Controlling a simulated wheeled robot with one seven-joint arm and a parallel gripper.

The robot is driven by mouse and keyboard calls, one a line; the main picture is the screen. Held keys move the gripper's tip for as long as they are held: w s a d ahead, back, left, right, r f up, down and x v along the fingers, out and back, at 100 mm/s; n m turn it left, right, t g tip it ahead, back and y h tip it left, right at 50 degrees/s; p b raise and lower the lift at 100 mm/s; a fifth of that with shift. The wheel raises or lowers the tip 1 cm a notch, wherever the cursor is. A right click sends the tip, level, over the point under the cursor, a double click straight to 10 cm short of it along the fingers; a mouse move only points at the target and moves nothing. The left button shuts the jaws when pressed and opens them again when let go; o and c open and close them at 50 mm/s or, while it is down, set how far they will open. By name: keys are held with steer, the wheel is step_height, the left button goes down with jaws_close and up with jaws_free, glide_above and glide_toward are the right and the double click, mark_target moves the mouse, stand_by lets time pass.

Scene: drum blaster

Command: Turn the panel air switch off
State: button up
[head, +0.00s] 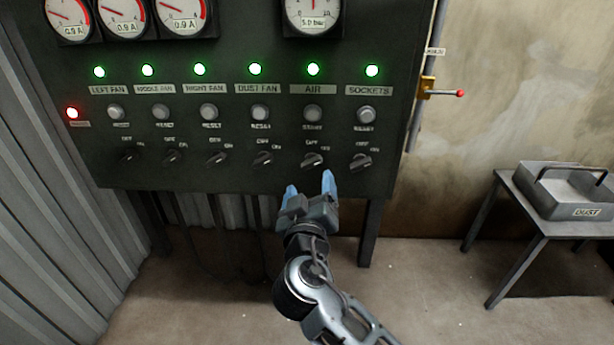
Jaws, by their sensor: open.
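The dark control panel (220,180) fills the upper left of the head view. Its air switch (312,161) is a small rotary knob in the bottom row, under the "AIR" label (313,90). The knob's pointer is turned towards the right, the ON side. The green air lamp (313,69) is lit, and a grey start button (312,114) sits below it. My gripper (309,189) is open and empty, just below the air switch in the picture. Its two blue fingertips point up at the panel. I cannot tell how far they are from it.
The dust fan switch (263,159) and sockets switch (361,161) flank the air switch closely. A yellow valve with a red-tipped lever (440,92) is on a pipe at right. A dust tray (565,190) stands on a metal table (520,205). The floor below is mostly clear.

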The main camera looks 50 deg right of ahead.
mark_target(312, 166)
steer(key=p+x, duration=0.1)
steer(key=x, duration=0.6)
steer(key=c, duration=1)
